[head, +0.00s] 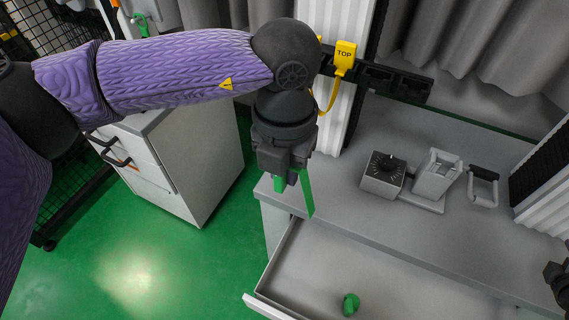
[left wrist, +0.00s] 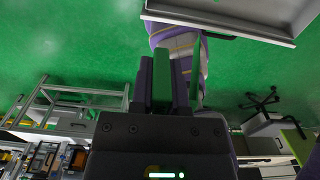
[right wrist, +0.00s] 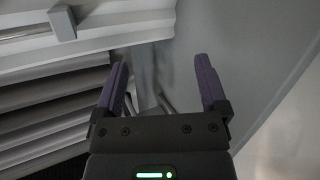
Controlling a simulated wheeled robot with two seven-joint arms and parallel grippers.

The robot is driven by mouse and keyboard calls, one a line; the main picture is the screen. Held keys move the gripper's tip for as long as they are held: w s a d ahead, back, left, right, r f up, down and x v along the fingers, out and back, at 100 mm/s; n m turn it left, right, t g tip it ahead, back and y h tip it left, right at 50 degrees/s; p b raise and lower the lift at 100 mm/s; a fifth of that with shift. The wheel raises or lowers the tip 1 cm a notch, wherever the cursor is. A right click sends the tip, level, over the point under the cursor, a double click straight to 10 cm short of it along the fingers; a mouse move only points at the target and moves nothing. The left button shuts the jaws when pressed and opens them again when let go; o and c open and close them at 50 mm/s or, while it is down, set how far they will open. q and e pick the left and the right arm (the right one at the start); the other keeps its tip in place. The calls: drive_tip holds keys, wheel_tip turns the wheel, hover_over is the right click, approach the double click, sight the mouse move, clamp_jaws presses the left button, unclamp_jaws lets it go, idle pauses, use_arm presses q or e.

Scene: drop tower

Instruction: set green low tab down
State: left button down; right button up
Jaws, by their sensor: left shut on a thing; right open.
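My left gripper (head: 290,180) points down in the head view, in front of the desk's left end and above the open drawer's left side. It is shut on a green tab (head: 307,192), a thin flat piece hanging below the fingers. In the left wrist view the green tab (left wrist: 181,80) shows between the fingers (left wrist: 172,72). Whether it carries lettering cannot be read. My right gripper (right wrist: 163,85) is open and empty in the right wrist view, near pale ribbed panels. Only a dark part of that arm shows at the head view's right edge.
An open drawer (head: 310,265) holds a small green object (head: 350,304). The grey desk top (head: 330,190) is bare at left; a dial box (head: 384,174), a grey stand (head: 437,175) and a handle (head: 483,187) stand further right. A yellow TOP tag (head: 344,55) hangs from the black rail (head: 395,82).

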drive_tip(key=s+a+f+m+g, duration=0.1)
drive_tip(key=s+a+f+g, duration=0.15)
drive_tip(key=s+f, duration=0.45)
drive_tip(key=s+a+f+m+g+y, duration=0.1)
drive_tip(key=s+a+f+g, duration=0.2)
drive_tip(key=s, duration=0.8)
drive_tip(key=s+a+f+m+g, duration=0.15)
drive_tip(key=s+f+g, duration=0.3)
drive_tip(key=s, duration=0.55)
drive_tip(key=s+a+f+m+g+y, duration=0.1)
drive_tip(key=s+a+f, duration=0.2)
drive_tip(key=a, duration=0.2)
drive_tip(key=s+a+f+y, duration=0.2)
drive_tip(key=s+a, duration=0.2)
drive_tip(key=a, duration=0.1)
drive_tip(key=w+a+f+m+y, duration=0.1)
drive_tip(key=w+a+f+m, duration=0.1)
drive_tip(key=w+a, duration=0.3)
drive_tip(key=w+a+f+m+t+y, duration=0.1)
drive_tip(key=w+a+f+m+y, duration=0.1)
drive_tip(key=a, duration=1.1)
drive_tip(key=w+f+m, duration=0.1)
drive_tip(key=w+f, duration=0.1)
drive_tip(key=w, duration=0.1)
drive_tip(key=shift+w+a+y, duration=0.2)
drive_tip(key=shift+a+y, duration=0.05)
drive_tip(key=shift+y, duration=0.05)
